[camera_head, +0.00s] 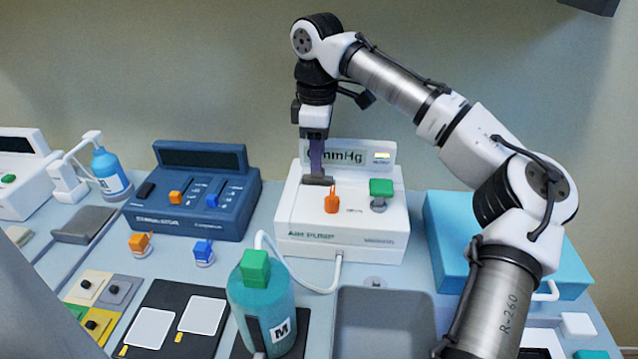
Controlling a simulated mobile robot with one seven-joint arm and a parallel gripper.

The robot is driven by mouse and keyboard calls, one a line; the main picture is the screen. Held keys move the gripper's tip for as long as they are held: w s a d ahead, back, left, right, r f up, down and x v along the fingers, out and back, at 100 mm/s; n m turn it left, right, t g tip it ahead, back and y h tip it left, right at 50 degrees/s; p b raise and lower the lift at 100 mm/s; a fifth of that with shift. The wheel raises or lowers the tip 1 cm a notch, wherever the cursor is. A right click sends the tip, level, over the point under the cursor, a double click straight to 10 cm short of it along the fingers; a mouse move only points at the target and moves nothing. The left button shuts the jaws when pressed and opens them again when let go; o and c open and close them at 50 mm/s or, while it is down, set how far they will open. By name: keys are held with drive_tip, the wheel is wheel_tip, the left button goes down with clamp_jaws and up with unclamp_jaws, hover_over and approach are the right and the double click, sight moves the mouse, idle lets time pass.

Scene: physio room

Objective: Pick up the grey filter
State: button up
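My gripper (317,165) points straight down over the left part of the white pump unit (300,225) with the mmHg display. A small dark grey block (318,180) is right at its fingertips, low over the pump's top; it may be the grey filter, but I cannot be sure. The fingers are seen edge-on, so I cannot tell whether they are open or shut on it, or whether the block rests on the pump. An orange peg (332,202) stands just right of the block. A green knob (381,188) is further right.
A blue control unit (190,205) stands left of the pump, a light blue box (445,235) right. A teal bottle (262,305) with a green cap stands in front. A grey tray (385,325) and black mat (180,300) lie near the front. A white tube loops before the pump.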

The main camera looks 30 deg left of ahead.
drive_tip(key=shift+f, duration=1.9)
clamp_jaws()
